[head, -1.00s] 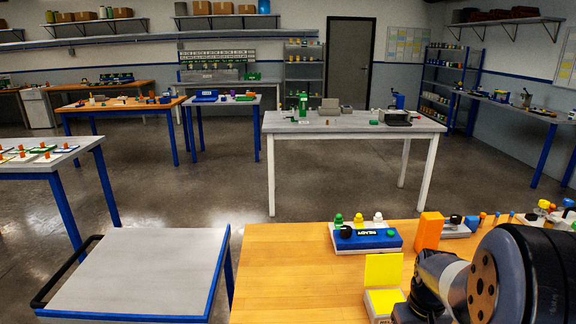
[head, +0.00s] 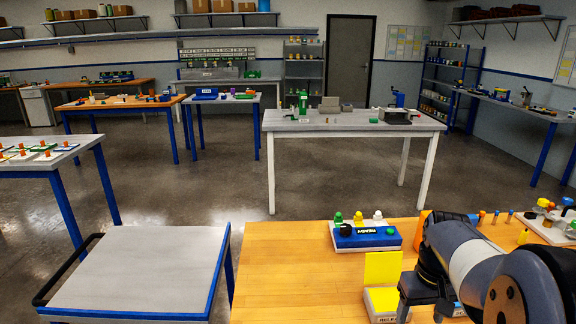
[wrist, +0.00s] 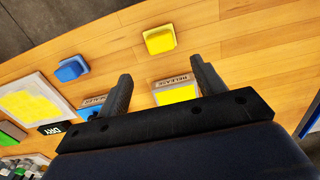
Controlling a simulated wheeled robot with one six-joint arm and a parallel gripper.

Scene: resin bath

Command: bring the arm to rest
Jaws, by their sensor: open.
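My gripper shows in the wrist view (wrist: 161,70) with its two dark fingers well apart and nothing between the tips. It is over the wooden bench (head: 290,270), and a box labelled RELEASE (wrist: 176,92) with a yellow face lies below, between the fingers in the picture. In the head view my arm comes in from the lower right, its dark end beside the yellow-lidded box (head: 382,268). The arm hides much of the bench's right side. I cannot tell the gripper's exact height.
A blue READY unit (head: 366,236) with coloured knobs stands behind the yellow-lidded box. An orange block (head: 422,226) is partly hidden by my arm. A yellow block (wrist: 159,39) and a blue block (wrist: 71,69) lie nearby. The bench's left part is clear.

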